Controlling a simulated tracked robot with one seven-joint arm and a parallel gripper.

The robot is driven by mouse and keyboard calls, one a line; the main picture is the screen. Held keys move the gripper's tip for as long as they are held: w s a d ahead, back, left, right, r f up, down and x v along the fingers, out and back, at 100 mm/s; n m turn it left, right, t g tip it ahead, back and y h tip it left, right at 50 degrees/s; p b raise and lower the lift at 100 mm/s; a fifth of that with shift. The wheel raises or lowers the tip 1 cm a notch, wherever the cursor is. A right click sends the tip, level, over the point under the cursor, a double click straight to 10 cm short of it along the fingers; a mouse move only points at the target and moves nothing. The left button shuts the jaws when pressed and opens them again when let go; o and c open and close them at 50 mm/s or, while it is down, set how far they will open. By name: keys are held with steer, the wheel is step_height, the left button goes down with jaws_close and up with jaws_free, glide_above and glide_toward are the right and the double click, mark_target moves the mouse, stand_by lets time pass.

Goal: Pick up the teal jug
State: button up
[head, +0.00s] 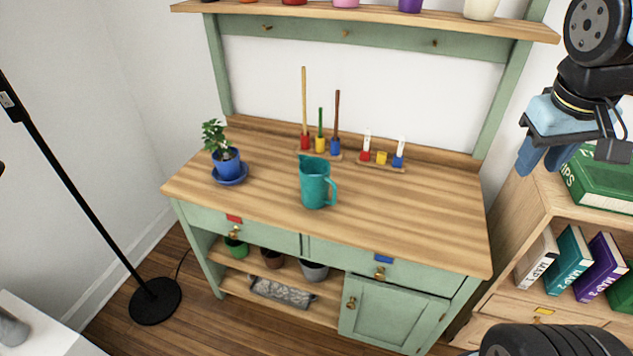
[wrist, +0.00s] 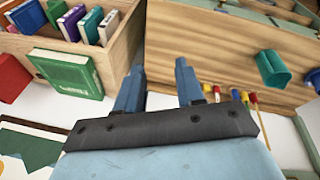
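The teal jug (head: 314,184) stands upright on the wooden top of the green bench (head: 420,228), near its middle, with its handle toward the right. It also shows in the wrist view (wrist: 272,68), at the right side, sideways in the picture. My gripper (head: 540,160) is high at the right in the head view, over the bookshelf side and well away from the jug. In the wrist view its two blue fingers (wrist: 158,78) are apart with nothing between them.
A potted plant (head: 228,162) on a blue saucer stands left of the jug. A bookshelf (head: 530,212) with books stands at the right. The bench top right of the jug is clear.

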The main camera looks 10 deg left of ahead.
steer(key=w+a+f+n+t+h, duration=0.1)
steer(key=w+a+f+n+h, duration=0.4)
steer(key=a+f+n, duration=0.25)
steer(key=w+a+f+n+h, duration=0.5)
steer(key=a+f+n, duration=0.15)
steer(key=a, duration=0.25)
steer(key=n+t+y, duration=0.4)
steer(key=n+t, duration=0.9)
steer(key=n, duration=0.1)
glide_toward(334, 201)
steer(key=x, duration=0.3)
steer(key=r+x, duration=0.1)
steer(key=x, duration=0.3)
steer(key=r+x, duration=0.1)
steer(key=x, duration=0.2)
steer(key=shift+w, duration=0.35)
jaws_close()
